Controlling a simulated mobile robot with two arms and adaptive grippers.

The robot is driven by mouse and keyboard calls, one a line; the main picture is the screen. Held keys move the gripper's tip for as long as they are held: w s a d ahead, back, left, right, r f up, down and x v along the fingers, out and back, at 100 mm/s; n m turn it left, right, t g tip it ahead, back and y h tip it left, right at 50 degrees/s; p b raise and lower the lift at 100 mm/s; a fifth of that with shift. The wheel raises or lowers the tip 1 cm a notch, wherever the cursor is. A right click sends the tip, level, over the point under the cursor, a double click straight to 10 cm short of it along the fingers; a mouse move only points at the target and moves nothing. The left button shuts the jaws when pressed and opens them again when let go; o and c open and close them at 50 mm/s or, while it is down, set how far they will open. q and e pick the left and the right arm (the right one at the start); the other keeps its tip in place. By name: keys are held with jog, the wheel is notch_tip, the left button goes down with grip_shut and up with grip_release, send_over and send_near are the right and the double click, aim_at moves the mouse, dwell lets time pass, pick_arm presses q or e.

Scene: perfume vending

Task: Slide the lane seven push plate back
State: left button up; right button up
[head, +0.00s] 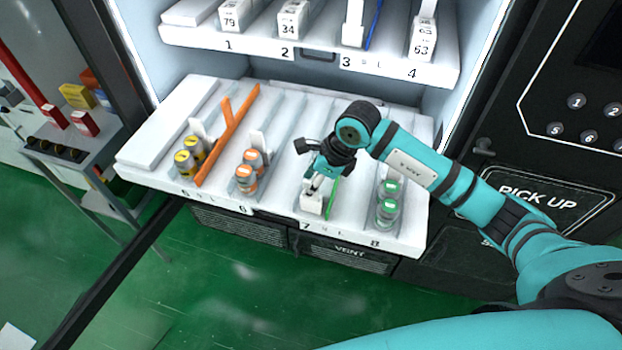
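The lower vending shelf (150,145) is pulled forward and shows lanes marked 5 to 8. Lane seven has a small white push plate (312,204) near its front edge, beside a green divider (333,196). No bottles show in lane seven. My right gripper (316,186) comes down over lane seven, with its fingertips at the push plate. Its wrist and fingers partly cover the plate and the lane behind it. I cannot tell if the fingers are closed on the plate or only touching it. My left gripper is not in view.
Grey-yellow bottles (188,158) stand in lane five by an orange divider (228,134). Orange-capped bottles (248,172) stand in lane six, green ones (388,203) in lane eight. The upper shelf (260,44) with boxes overhangs behind. An open door edge (115,270) runs at left.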

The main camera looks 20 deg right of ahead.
jog(key=shift+w+a+f, duration=0.1)
jog(key=shift+a+f, duration=0.05)
jog(key=shift+f, duration=0.4)
grip_shut()
